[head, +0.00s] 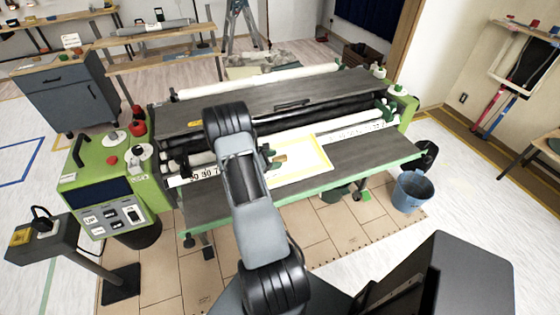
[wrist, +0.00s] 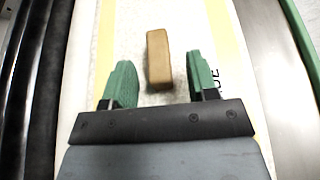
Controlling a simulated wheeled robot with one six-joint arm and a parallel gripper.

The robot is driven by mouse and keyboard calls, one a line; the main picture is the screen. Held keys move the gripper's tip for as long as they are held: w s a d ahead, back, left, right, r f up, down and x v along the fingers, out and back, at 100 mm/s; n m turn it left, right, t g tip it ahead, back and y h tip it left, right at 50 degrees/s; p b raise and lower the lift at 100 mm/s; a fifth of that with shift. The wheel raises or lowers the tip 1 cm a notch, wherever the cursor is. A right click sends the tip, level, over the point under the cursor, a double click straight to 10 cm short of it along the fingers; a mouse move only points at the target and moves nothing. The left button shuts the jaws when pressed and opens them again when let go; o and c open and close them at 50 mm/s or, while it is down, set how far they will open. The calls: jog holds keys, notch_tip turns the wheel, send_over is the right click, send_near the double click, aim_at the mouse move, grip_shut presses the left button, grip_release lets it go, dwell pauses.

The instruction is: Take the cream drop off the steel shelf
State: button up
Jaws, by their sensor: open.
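A tan oblong block (head: 280,159) lies on a white sheet with a yellow border (head: 312,163). It is the nearest thing I see to the cream drop. The sheet lies on the grey front shelf (head: 375,153) of the green machine. In the wrist view the block (wrist: 159,60) shows between the green fingers of my gripper (wrist: 160,62), with a gap on each side. My gripper is open and empty. In the head view my arm hides part of the shelf and most of my gripper (head: 271,159).
Black and white rollers (head: 320,125) run behind the shelf. The machine's green control end (head: 105,190) stands at the left. A blue bucket (head: 411,190) stands on the floor at the right. The shelf is clear right of the sheet.

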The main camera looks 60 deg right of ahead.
jog(key=shift+s+d+f, duration=0.15)
jog(key=shift+s+d, duration=0.1)
jog(key=shift+d, duration=0.1)
jog(key=shift+c, duration=0.5)
grip_shut()
